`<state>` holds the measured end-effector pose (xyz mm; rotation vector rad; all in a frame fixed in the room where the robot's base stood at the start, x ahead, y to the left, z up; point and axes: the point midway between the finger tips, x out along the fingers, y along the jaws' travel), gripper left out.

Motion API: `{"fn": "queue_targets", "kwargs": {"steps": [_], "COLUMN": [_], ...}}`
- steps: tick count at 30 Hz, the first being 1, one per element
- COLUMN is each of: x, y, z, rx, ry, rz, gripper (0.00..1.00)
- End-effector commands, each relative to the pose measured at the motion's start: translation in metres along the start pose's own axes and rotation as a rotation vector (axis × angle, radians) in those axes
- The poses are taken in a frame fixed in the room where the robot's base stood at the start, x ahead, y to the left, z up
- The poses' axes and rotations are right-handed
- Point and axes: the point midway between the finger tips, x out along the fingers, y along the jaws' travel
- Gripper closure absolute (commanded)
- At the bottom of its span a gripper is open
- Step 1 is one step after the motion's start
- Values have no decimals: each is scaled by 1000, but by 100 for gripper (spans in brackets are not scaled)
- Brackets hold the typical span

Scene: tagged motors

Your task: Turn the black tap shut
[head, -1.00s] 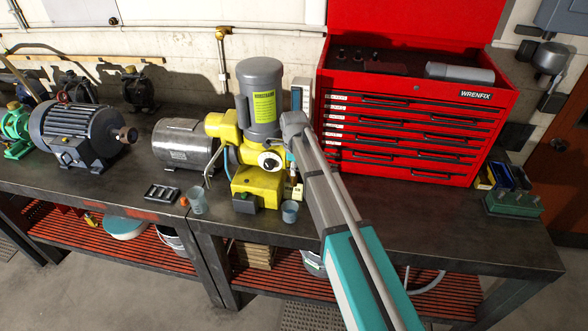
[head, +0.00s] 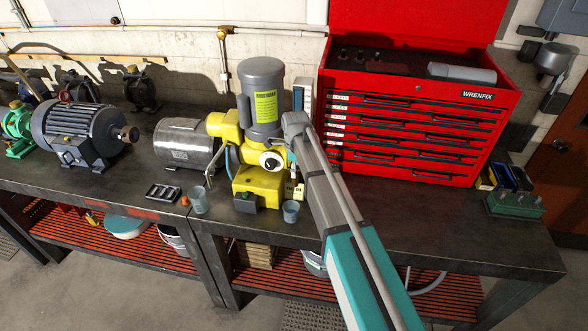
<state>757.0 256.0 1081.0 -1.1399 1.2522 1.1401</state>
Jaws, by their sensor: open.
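A yellow machine (head: 257,181) with an upright grey motor (head: 262,92) stands on the bench at the centre of the head view. A round white-and-black part (head: 271,161) is on its front. I cannot make out a black tap for certain; the picture is too small there. My arm reaches up from the lower right, and its wrist end is just right of the yellow machine. The jaws of my gripper are hidden behind my wrist and do not show. I cannot tell whether they touch anything.
A red tool chest (head: 415,130) stands close on the right. A steel cylinder (head: 186,143) and a grey motor (head: 80,133) are to the left. Small cups (head: 291,211) (head: 198,200) stand near the front edge. The bench (head: 400,215) is clear in front of the chest.

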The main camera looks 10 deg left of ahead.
Motion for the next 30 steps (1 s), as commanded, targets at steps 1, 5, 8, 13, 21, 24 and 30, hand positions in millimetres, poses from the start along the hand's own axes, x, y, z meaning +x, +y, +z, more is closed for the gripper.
{"fn": "queue_targets", "kwargs": {"steps": [1,5,8,13,21,24,30], "x": [0,0,0,0,0,0,0], "y": [0,0,0,0,0,0,0], "z": [0,0,0,0,0,0,0], "rx": [-1,-10,-28,-91,-254,-321,-456], "ry": [0,0,0,0,0,0,0], "rz": [0,0,0,0,0,0,0], "gripper": [45,45,45,45,45,45,45]}}
